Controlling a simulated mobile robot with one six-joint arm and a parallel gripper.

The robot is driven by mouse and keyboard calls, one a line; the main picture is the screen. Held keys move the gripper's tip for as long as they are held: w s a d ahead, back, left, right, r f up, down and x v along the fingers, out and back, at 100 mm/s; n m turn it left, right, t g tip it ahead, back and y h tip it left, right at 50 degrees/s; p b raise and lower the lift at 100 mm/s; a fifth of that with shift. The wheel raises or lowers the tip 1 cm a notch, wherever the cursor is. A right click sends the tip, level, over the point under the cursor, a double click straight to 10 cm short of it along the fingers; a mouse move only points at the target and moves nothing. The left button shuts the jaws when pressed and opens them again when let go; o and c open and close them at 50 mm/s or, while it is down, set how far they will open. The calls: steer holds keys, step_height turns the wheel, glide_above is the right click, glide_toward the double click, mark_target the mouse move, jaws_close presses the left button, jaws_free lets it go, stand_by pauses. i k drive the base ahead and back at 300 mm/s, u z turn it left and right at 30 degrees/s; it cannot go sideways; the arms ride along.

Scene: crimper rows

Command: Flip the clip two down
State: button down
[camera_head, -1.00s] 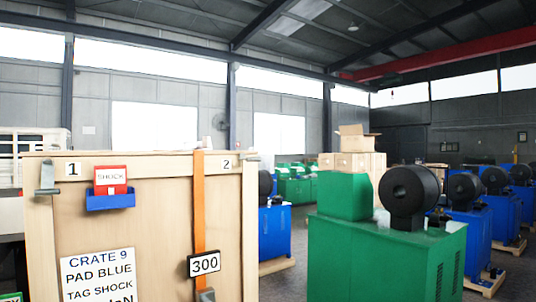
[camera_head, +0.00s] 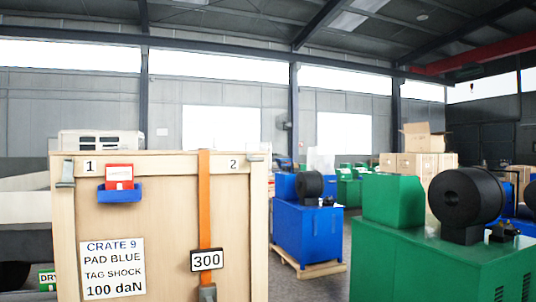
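A large plywood crate (camera_head: 168,225) stands at the left with its front facing me. Number plate 2 (camera_head: 233,164) is at its upper right. A small grey metal clip (camera_head: 256,158) is beside it at the top edge, seeming to stick out rather than hang down; it is too small to be sure. Clip one (camera_head: 66,173), by number plate 1 (camera_head: 90,167), hangs down over the front. My gripper is not in view.
An orange strap (camera_head: 204,200) with a 300 plate (camera_head: 207,260) runs down the crate front. A blue holder (camera_head: 120,194) carries a red tag (camera_head: 119,176). A green machine (camera_head: 440,260) stands at the right and a blue machine (camera_head: 309,232) behind.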

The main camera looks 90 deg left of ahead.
mark_target(253, 159)
steer(key=z, duration=0.05)
steer(key=i, duration=0.5)
steer(key=u, duration=4.25)
steer(key=i, duration=0.1)
steer(key=z, duration=2.1)
steer(key=k, duration=0.3)
steer(key=u, duration=2.4)
